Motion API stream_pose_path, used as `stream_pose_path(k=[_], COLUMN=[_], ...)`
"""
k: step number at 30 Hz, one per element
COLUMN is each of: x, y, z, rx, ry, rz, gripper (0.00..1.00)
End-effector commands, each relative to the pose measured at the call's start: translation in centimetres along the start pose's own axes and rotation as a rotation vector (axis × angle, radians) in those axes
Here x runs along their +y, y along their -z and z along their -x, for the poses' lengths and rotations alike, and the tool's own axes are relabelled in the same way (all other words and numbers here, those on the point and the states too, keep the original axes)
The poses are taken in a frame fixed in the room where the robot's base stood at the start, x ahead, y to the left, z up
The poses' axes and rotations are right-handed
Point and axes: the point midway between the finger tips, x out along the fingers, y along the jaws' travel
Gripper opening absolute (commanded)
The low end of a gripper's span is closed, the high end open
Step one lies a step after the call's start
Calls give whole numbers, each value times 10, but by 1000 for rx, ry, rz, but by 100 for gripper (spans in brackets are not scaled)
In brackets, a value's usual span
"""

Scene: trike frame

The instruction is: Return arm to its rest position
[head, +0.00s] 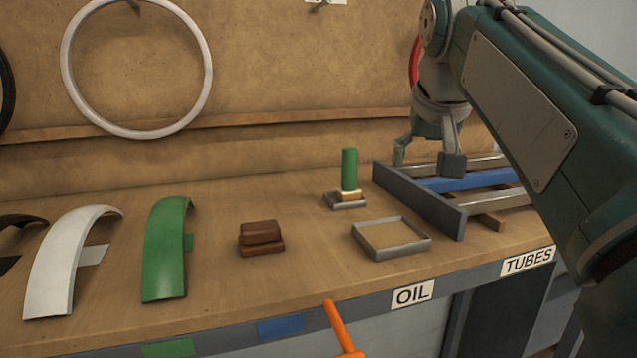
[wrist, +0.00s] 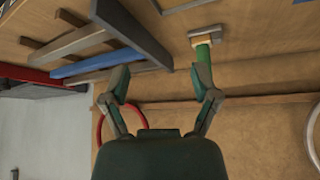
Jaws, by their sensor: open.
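My arm (head: 540,110) reaches in from the right in the head view. My gripper (head: 428,158) hangs above the left end of the tube rack, with its fingers spread and nothing between them. In the wrist view my gripper (wrist: 160,88) is also open and empty. A green cylinder (head: 349,170) stands upright on a small tray left of my gripper, apart from it. In the wrist view the green cylinder (wrist: 203,58) lies behind or beside the right finger; I cannot tell the gap there.
The tube rack (head: 420,200) holds a blue tube (head: 465,180) and grey tubes. An empty square tray (head: 391,238), a brown block (head: 261,237), a green fender (head: 165,245) and a white fender (head: 70,260) lie on the bench. A white ring (head: 137,130) hangs on the back board.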

Motion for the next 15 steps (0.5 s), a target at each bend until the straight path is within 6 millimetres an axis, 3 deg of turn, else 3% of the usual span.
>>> stream_pose_path(k=[8, 11, 15], x=[11, 13, 13], y=[-35, -56, -99], z=[-13, -22, -39], rx=[-13, -19, -30], ry=[9, 12, 16], rz=[8, 14, 28], gripper=[78, 78, 78])
